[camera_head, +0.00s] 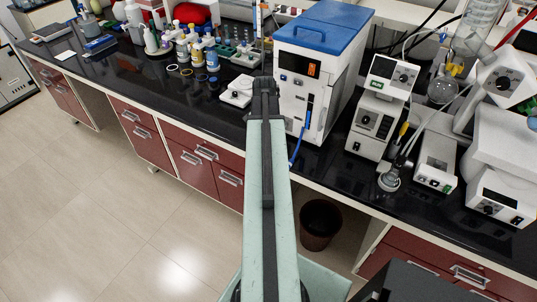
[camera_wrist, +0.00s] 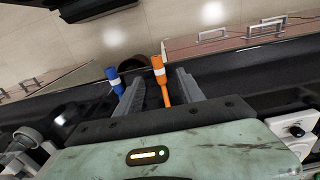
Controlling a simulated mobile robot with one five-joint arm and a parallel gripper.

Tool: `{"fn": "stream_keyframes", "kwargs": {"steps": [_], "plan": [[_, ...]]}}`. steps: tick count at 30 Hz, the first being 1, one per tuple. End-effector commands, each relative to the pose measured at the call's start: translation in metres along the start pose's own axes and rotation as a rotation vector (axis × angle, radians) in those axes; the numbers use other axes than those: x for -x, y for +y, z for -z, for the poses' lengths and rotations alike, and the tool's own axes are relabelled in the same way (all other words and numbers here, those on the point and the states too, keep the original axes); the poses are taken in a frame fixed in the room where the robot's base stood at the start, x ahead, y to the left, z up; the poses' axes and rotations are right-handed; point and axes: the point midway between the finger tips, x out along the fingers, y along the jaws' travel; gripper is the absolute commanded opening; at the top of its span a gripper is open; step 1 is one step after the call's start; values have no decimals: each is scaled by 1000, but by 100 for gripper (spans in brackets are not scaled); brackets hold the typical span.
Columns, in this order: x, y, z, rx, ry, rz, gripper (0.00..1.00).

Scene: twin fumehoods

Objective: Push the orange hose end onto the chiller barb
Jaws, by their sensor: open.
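The orange hose end (camera_wrist: 159,72), with a white band, stands between the two fingers of my gripper (camera_wrist: 160,76) in the wrist view. The fingers are apart, with a gap to the hose on each side. A blue hose end (camera_wrist: 114,78), also white-banded, is just outside the left finger. In the head view the chiller (camera_head: 300,98) is a white box with a blue lid, right of my arm's end. A blue hose (camera_head: 299,145) hangs from its front. My gripper and the orange hose are hidden there behind my arm, and I cannot make out a free barb.
Several bottles (camera_head: 188,48) and a small white device (camera_head: 238,91) are to the left. A dark bin (camera_head: 320,222) stands below. Floor at left is clear.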

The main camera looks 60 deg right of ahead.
Motion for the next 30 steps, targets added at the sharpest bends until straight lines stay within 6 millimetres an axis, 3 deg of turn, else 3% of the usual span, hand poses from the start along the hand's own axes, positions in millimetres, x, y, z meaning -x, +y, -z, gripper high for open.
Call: {"fn": "stream_keyframes", "kwargs": {"steps": [1,3,10,18,26,30], "plan": [[-14,0,0,1,0,0,45],[-22,0,0,1,0,0,45],[-28,1,0,2,0,0,45],[-73,4,0,2,0,0,45],[-71,4,0,2,0,0,45],[-70,4,0,1,0,0,6]]}}
